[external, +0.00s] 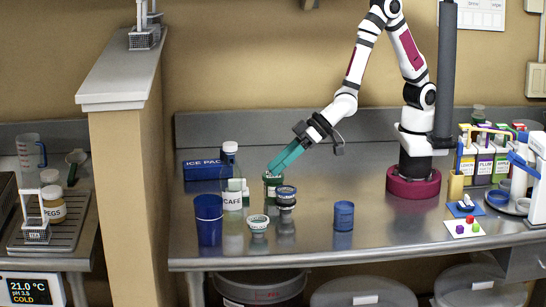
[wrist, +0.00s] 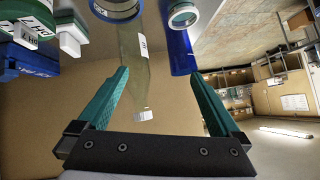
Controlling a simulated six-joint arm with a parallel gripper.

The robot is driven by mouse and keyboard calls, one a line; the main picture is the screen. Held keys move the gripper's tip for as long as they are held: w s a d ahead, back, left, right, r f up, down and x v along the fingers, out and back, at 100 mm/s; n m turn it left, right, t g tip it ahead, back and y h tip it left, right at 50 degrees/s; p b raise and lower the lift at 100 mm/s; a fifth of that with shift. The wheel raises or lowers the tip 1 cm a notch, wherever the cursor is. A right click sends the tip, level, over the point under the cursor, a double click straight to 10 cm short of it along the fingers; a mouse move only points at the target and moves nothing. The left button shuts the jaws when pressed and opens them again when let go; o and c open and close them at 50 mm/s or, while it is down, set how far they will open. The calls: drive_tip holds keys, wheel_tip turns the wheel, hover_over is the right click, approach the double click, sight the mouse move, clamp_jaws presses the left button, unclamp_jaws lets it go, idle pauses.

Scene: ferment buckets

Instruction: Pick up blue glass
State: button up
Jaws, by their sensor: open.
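A tall dark blue glass (external: 209,222) stands upright at the front left of the steel counter. A shorter blue cup (external: 343,217) stands alone near the counter's middle. My gripper (external: 270,169) is above the cluster of jars, right of the tall glass and apart from it. In the wrist view the open teal fingers (wrist: 160,74) have nothing held between them. That view is upside down, and the tall blue glass (wrist: 182,52) shows beyond the right fingertip, partly hidden by a small white-rimmed jar.
A clear CAFE bottle (external: 232,196) stands just behind the tall glass. A green jar (external: 272,191), stacked dark jars (external: 286,198) and a small white-lidded jar (external: 258,223) crowd nearby. A blue ice pack box (external: 203,170) lies behind. The counter around the shorter cup is clear.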

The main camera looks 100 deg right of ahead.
sight(215, 208)
drive_tip(key=w+a+f+n+t, duration=0.2)
drive_tip(key=a+f+n+t, duration=0.15)
drive_tip(key=a, duration=0.25)
drive_tip(key=shift+t+y, duration=0.3)
drive_tip(key=shift+t, duration=0.15)
drive_tip(key=x, duration=1.5)
drive_tip(key=shift+w+d+r, duration=0.1)
drive_tip(key=shift+w, duration=0.05)
drive_tip(key=c, duration=1.2)
drive_tip(key=shift+r, duration=0.15)
drive_tip(key=shift+c, duration=0.7)
